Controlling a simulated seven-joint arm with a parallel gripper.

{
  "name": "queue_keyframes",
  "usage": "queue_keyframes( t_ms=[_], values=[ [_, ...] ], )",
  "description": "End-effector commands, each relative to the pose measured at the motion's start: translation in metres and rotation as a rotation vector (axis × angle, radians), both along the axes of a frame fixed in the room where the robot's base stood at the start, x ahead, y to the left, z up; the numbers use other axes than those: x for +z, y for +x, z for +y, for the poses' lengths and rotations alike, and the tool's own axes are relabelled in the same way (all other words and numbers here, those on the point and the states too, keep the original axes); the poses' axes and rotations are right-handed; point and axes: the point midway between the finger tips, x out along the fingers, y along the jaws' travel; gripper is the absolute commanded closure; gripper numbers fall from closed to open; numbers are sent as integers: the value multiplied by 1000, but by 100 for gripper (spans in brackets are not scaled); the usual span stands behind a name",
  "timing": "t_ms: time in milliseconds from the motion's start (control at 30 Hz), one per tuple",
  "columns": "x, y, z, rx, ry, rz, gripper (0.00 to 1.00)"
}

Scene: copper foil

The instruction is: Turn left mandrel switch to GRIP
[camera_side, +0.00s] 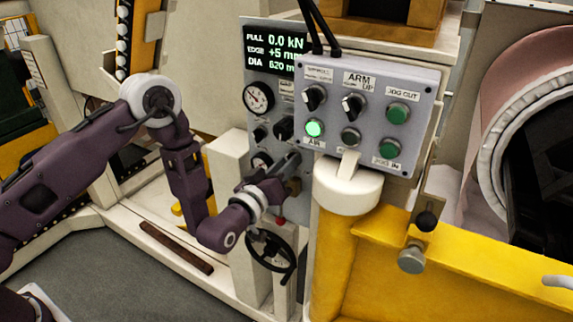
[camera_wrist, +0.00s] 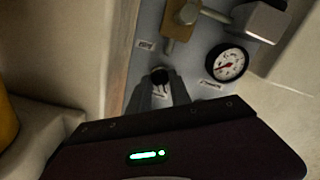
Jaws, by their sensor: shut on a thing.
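A grey panel (camera_side: 246,75) behind the front control box carries black rotary switches and gauges. My gripper (camera_side: 291,161) reaches the lower part of this panel from the left, and its fingertips are partly hidden by the arm and the box. In the wrist view, my gripper (camera_wrist: 160,88) has its two dark fingers closed around a small black switch knob (camera_wrist: 160,75). The knob's top shows just past the fingertips. The labels near it are too blurred to read, so I cannot tell the switch's position or which mandrel it serves.
The front control box (camera_side: 375,72), with switches and green buttons, stands close right of my gripper on a white-capped yellow post (camera_side: 343,240). A black handwheel (camera_side: 271,251) sits below. In the wrist view, a gauge (camera_wrist: 226,64) and a brass fitting (camera_wrist: 183,14) flank the knob.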

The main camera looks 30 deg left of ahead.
Motion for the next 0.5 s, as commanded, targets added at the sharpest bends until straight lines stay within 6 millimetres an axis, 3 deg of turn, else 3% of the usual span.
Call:
queue_keyframes(
  t_ms=[500],
  values=[
    [-1,0,0,-1,-34,3,100]
  ],
)
